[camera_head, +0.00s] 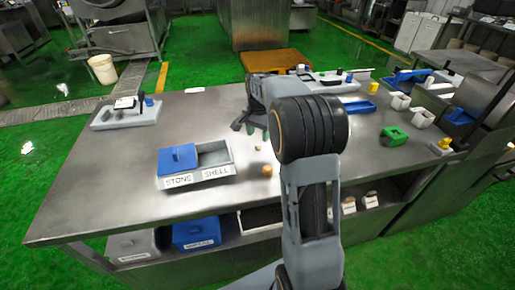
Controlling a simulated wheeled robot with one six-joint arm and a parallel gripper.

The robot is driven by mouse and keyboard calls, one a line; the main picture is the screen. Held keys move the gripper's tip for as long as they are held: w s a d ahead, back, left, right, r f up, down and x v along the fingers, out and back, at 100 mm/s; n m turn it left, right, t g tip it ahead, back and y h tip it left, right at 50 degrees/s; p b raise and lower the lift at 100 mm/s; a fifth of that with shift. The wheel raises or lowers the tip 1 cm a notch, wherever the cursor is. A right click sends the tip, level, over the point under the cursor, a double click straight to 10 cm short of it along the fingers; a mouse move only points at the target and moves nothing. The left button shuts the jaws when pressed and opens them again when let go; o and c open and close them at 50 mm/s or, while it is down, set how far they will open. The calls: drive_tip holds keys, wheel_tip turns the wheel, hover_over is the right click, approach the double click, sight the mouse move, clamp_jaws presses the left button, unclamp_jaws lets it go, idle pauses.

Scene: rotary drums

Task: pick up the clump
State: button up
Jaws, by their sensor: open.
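Two small tan-orange lumps lie on the steel table (90,190). The nearer, larger lump (267,170) is just right of the grey two-part tray. The farther, smaller lump (258,147) is a little beyond it. I cannot tell which is the clump. My gripper (244,127) is open, beyond both lumps and slightly left of them, fingers pointing down toward the table. Nothing shows between its fingers. My arm hides part of the table to the right.
The grey tray (224,179) is labelled STONE and SHELL; a blue lid (179,160) covers its STONE side. A green block (394,136), white cups (400,102) and a blue tray (357,107) stand at right. A grey device (125,112) sits far left. The table's left front is clear.

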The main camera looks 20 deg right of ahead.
sight(258, 145)
drive_tip(key=shift+a+f, duration=0.1)
drive_tip(key=shift+f, duration=2.6)
drive_tip(key=shift+c, duration=0.4)
clamp_jaws()
